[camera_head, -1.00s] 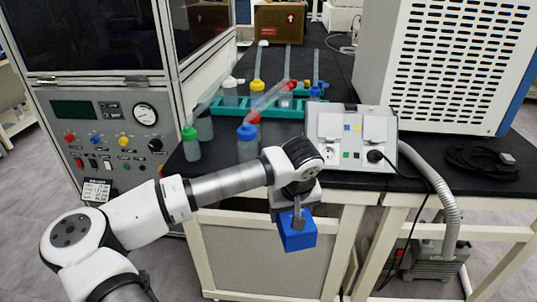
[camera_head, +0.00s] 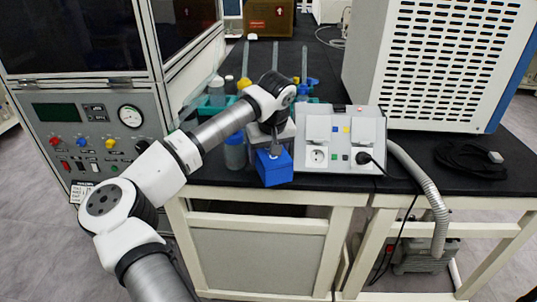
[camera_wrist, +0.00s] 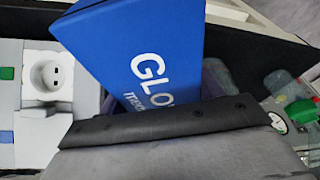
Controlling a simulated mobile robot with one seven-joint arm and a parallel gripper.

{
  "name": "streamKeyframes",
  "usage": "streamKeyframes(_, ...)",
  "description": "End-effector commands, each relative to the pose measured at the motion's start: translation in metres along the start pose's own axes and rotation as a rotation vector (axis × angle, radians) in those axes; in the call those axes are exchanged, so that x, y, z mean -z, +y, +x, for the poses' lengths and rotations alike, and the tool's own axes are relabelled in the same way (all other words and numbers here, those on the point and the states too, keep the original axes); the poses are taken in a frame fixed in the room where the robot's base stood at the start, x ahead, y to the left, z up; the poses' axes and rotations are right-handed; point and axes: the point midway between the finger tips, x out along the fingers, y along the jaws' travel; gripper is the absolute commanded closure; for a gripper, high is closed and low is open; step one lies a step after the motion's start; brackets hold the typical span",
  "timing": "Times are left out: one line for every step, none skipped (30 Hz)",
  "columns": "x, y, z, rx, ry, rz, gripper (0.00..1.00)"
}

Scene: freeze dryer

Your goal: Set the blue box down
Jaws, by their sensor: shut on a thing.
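The blue box (camera_head: 274,168) is held in my gripper (camera_head: 274,143), in front of the black bench top's near edge in the head view. My gripper is shut on its upper part, and the box looks slightly tilted. In the wrist view the blue box (camera_wrist: 140,50) fills the upper middle, with white lettering starting "GLO" partly hidden by the dark gripper edge. Whether the box touches the bench is not clear; its lower part overlaps the bench edge in the picture.
The socket box (camera_head: 341,142) stands just right of the blue box. A blue-capped bottle (camera_head: 235,152) stands close on the left. A teal rack (camera_head: 213,112) is behind my arm.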

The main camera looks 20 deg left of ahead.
Motion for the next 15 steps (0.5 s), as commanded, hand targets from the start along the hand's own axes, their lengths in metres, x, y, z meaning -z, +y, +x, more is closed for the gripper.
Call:
streamKeyframes(0.007,0.003,0.0,-0.002,0.0,-0.001,0.65)
streamKeyframes(0.01,0.004,0.001,-0.002,0.0,-0.001,0.65)
streamKeyframes(0.012,0.006,0.002,-0.002,0.0,0.0,0.65)
streamKeyframes(0.014,0.006,0.003,-0.002,0.0,0.0,0.65)
streamKeyframes(0.015,0.007,0.004,-0.002,0.0,-0.001,0.65)
streamKeyframes(0.017,0.007,0.004,-0.002,0.0,-0.001,0.65)
streamKeyframes(0.018,0.008,0.004,-0.002,0.0,0.0,0.65)
streamKeyframes(0.019,0.008,0.005,-0.002,0.0,0.0,0.65)
streamKeyframes(0.022,0.01,0.005,-0.001,0.0,0.001,0.65)
streamKeyframes(0.024,0.011,0.007,-0.001,-0.001,0.0,0.65)
streamKeyframes(0.021,0.01,0.013,-0.001,-0.003,0.001,0.65)
streamKeyframes(0.018,0.01,0.019,-0.001,-0.004,0.002,0.65)
streamKeyframes(0.017,0.01,0.024,-0.002,-0.004,0.002,0.65)
streamKeyframes(0.015,0.01,0.028,-0.001,-0.004,0.002,0.65)
streamKeyframes(0.014,0.01,0.034,-0.002,-0.004,0.001,0.65)
